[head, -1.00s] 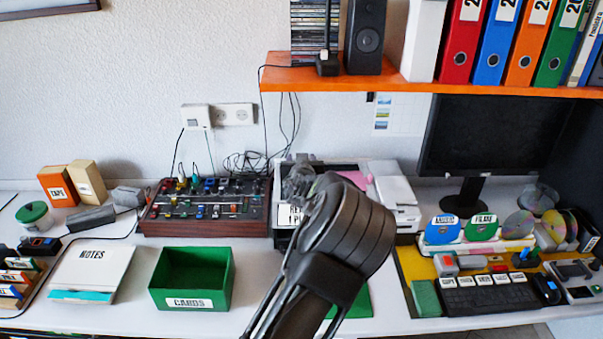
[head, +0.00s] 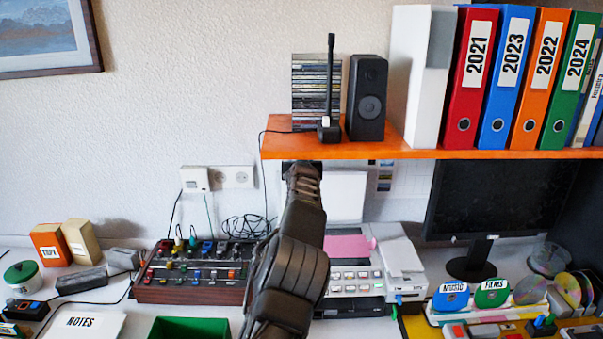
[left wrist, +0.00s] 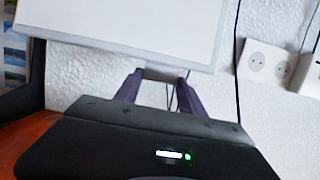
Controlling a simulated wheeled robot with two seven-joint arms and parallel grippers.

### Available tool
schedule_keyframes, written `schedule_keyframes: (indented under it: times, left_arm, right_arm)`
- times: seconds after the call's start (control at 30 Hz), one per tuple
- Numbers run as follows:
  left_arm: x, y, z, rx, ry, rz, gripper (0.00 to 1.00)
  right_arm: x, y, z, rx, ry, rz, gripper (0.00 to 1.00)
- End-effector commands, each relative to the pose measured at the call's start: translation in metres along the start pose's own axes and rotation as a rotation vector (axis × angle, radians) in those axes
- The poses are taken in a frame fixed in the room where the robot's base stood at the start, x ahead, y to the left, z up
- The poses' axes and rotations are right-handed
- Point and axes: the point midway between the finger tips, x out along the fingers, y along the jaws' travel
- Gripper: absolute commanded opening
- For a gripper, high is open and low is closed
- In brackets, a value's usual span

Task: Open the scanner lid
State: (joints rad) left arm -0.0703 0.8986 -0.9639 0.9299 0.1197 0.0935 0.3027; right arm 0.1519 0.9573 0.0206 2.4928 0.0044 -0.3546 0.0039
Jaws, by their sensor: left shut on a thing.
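The scanner (head: 410,287) is a white and grey machine in the middle of the desk, with buttons on its front. A pink sheet (head: 347,247) lies on its top. Its white lid (head: 345,195) stands raised, close to upright, at the back below the shelf. The lid also fills the top of the left wrist view (left wrist: 120,22). My left gripper (head: 302,170) is up at the lid's top left, just under the shelf. In the left wrist view its fingers (left wrist: 160,77) are shut on the lid's edge. My left arm hides the scanner's left side. My right gripper is not in view.
The orange shelf (head: 345,149) with a speaker (head: 367,97) and binders is just above my left gripper. A mixer (head: 195,272) stands left of the scanner, and a monitor (head: 480,205) right. A green box (head: 190,327) is in front.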

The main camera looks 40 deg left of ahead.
Motion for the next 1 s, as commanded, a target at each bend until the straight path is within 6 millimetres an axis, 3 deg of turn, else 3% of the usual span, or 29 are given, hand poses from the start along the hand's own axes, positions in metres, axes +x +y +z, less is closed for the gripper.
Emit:
schedule_keyframes:
  times: [0.03, 0.53, 0.57, 0.8, 1.0]
  left_arm:
    - [0.0004, -0.0014, -0.0092, 0.001, 0.016, 0.0, 0.0]
    - [0.002, -0.0003, -0.0135, 0.0, 0.02, 0.002, 0.0]
    - [0.002, -0.0003, -0.0136, 0.0, 0.02, 0.002, 0.49]
    - [0.0028, 0.0001, -0.0091, 0.0, 0.012, 0.002, 0.68]
    - [0.0032, 0.0004, -0.0069, 0.0, 0.008, 0.001, 0.69]
  right_arm:
    - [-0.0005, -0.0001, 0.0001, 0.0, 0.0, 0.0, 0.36]
    - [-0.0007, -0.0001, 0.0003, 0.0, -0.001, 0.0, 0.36]
    - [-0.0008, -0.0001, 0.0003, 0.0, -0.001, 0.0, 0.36]
    - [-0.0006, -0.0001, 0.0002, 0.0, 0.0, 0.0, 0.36]
    - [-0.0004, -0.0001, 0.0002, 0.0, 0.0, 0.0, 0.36]
